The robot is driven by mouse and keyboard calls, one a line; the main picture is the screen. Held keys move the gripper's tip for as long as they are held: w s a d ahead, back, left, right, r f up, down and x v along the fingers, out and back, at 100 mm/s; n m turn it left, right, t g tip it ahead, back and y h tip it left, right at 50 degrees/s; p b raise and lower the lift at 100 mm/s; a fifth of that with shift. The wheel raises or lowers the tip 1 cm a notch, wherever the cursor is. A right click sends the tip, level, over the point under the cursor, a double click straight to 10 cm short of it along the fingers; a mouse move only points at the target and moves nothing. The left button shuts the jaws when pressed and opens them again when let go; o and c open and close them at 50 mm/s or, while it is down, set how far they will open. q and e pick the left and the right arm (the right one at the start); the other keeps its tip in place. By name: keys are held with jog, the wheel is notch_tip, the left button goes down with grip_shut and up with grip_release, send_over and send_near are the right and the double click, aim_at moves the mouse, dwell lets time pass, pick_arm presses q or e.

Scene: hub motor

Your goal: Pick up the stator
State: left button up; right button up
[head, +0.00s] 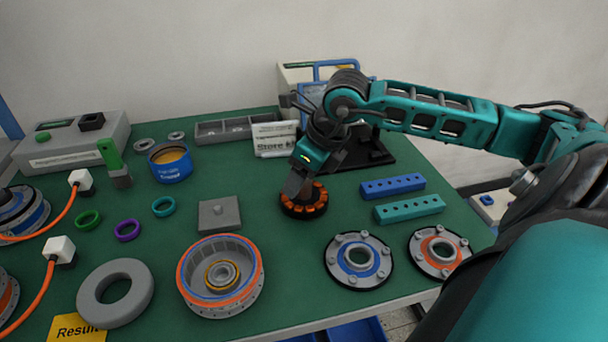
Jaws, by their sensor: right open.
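The stator (304,205), a dark ring with orange copper windings, lies on the green table mat near the middle. My left gripper does not show.
A grey block (219,214) and a rotor housing (221,275) stand left of the stator. A blue-ringed cover (358,260) and an orange-ringed cover (439,252) lie to the right front. Blue (392,186) and teal (409,208) bars lie at the right. A sign (274,140) stands behind.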

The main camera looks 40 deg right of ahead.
jog(key=shift+w+f, duration=0.15)
jog(key=shift+f, duration=0.25)
jog(key=shift+r, duration=0.1)
grip_shut()
